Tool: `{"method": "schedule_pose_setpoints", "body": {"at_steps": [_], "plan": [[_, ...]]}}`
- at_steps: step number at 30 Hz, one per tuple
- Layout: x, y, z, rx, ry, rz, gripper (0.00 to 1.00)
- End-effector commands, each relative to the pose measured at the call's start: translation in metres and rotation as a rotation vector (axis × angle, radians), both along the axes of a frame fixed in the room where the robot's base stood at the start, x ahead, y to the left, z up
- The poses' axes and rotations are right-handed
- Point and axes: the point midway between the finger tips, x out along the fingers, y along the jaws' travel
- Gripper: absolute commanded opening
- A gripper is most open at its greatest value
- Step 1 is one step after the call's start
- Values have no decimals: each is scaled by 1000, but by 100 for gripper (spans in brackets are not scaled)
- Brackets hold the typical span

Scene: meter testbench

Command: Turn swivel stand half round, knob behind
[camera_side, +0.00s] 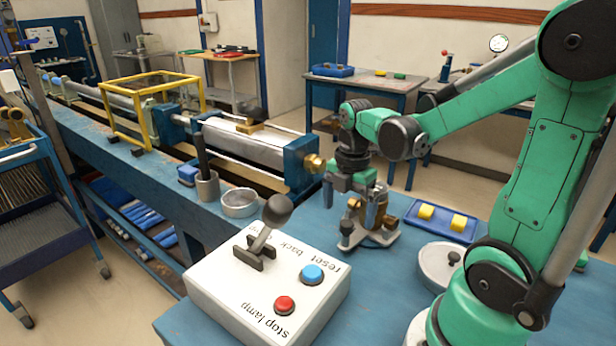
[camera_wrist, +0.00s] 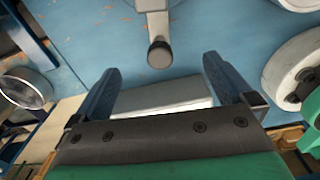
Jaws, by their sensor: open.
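The swivel stand appears to be the small grey stand (camera_side: 368,238) on the blue bench, directly under my gripper (camera_side: 365,208). In the wrist view, a short grey arm with a dark round knob (camera_wrist: 159,53) reaches down from the top edge, beyond my fingertips. My gripper (camera_wrist: 162,82) is open there, one finger on each side of a pale grey block (camera_wrist: 160,96). I cannot tell whether the fingers touch this block. In the side view my fingers partly hide the stand's upper part.
A white control box (camera_side: 265,280) with a lever stands at the front left. A metal bowl (camera_side: 239,204) is to the left. A blue tray (camera_side: 440,222) with yellow blocks and a round white dish with a knob (camera_side: 448,268) lie to the right, near my base.

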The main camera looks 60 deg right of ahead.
Motion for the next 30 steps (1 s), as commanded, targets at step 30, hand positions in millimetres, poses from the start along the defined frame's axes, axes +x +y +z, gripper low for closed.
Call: {"method": "schedule_pose_setpoints", "body": {"at_steps": [30], "plan": [[0, 0, -22, 0, 0, 0, 100]]}}
